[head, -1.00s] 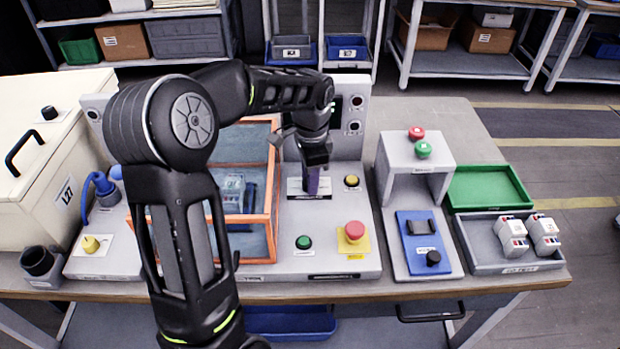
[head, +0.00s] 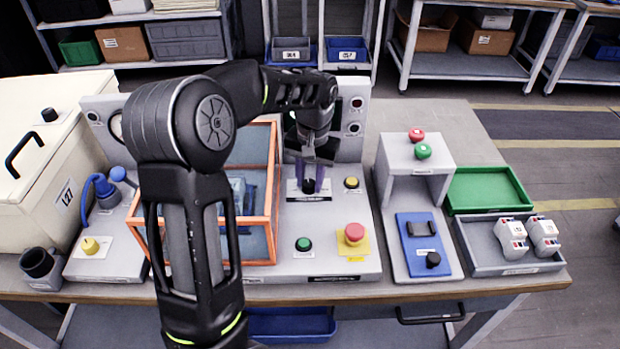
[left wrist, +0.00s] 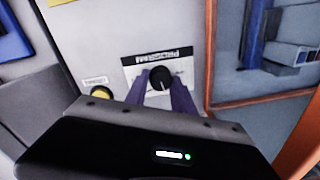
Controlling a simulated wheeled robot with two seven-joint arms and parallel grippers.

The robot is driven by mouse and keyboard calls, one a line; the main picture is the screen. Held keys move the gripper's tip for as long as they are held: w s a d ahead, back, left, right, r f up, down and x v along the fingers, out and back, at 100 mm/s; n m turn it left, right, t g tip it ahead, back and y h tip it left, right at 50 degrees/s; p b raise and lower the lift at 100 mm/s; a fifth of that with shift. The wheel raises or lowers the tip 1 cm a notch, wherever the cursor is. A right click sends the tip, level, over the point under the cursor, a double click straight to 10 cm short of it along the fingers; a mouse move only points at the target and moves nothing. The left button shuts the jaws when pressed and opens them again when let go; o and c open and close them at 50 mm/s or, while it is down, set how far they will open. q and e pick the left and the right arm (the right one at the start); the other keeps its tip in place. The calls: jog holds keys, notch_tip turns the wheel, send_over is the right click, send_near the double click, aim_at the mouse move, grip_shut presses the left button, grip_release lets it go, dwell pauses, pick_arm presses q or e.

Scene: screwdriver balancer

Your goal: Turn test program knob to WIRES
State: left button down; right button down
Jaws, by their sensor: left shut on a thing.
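The test program knob (head: 309,185) is a small black knob on a white label plate on the grey panel. It also shows in the left wrist view (left wrist: 161,79), where the plate reads PROGRAM and appears upside down; a pale mark shows on the knob. My left gripper (head: 309,187) points down at the knob, and its purple fingers (left wrist: 164,88) stand on either side of it, shut on it. The word WIRES is too small to read. My right gripper is in neither current view.
A yellow button (head: 351,182) sits right of the knob. A green button (head: 303,243) and a red emergency button (head: 354,233) are nearer the front. An orange-framed clear box (head: 272,190) stands close on the left.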

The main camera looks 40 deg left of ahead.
aim_at(311, 182)
pick_arm(q)
jog(key=shift+n, duration=1.7)
jog(key=c, duration=1.1)
grip_release()
jog(key=shift+o, duration=0.2)
jog(key=shift+r, duration=0.15)
notch_tip(311, 182, up, 8)
jog(key=shift+w+d+f, duration=0.1)
jog(key=shift+f, duration=0.15)
